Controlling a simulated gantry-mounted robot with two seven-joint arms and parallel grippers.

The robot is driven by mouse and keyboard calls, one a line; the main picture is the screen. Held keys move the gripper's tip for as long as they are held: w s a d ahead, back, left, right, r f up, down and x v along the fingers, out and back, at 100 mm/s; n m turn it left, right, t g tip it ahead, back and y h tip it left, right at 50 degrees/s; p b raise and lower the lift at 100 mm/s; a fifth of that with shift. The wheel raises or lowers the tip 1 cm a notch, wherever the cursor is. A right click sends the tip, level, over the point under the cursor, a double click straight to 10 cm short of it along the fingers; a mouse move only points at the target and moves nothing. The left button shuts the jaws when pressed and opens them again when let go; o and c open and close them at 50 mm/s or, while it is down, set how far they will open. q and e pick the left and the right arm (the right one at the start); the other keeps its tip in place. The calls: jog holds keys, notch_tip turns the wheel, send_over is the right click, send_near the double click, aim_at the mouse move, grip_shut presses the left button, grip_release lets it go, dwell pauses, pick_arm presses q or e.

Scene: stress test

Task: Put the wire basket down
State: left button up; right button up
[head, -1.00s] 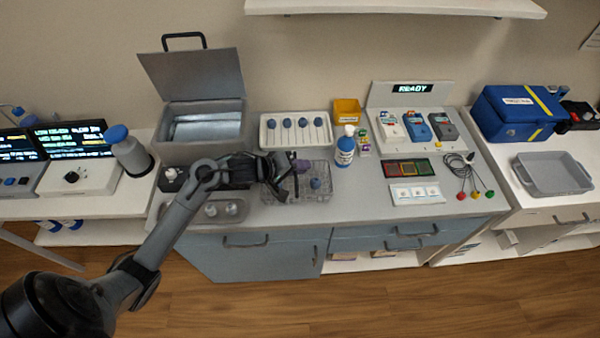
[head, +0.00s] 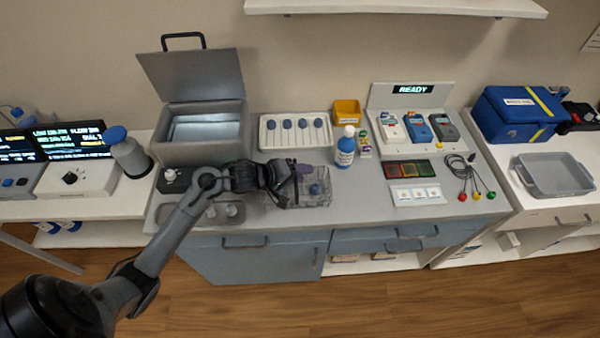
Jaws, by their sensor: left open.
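The wire basket (head: 322,200) is a pale see-through mesh box on the grey counter, left of its middle, and looks level. Its left part is hidden behind my left gripper. I cannot tell whether the fingers touch the basket wire. My right gripper is not in view.
An open grey metal bin (head: 205,150) stands behind my left arm. A white rack (head: 268,149) with blue-topped sticks lies behind the basket. A blue-and-white bottle (head: 345,150) stands to its right. A shallow tray with cups (head: 208,213) is at the front left.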

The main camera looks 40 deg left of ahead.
pick_arm(q)
jog(key=shift+s+r, duration=0.1)
jog(key=shift+r, duration=0.15)
jog(key=p+v, duration=0.3)
jog(key=v, duration=0.7)
jog(key=s+d+f+m+g+y, duration=0.1)
jog(key=s+d+f+m+g, duration=0.2)
jog(key=s+d+m, duration=0.3)
jog(key=s+d+f+m+g+y, duration=0.2)
jog(key=s+d+f+m+g, duration=0.2)
jog(key=s+d+m, duration=0.3)
jog(key=s+d, duration=0.1)
jog(key=s, duration=0.4)
jog(key=shift+s+d+g, duration=0.25)
jog(key=shift+d+g, duration=0.05)
notch_tip(320, 180, up, 26)
jog(key=p, duration=2.6)
jog(key=shift+p, duration=0.3)
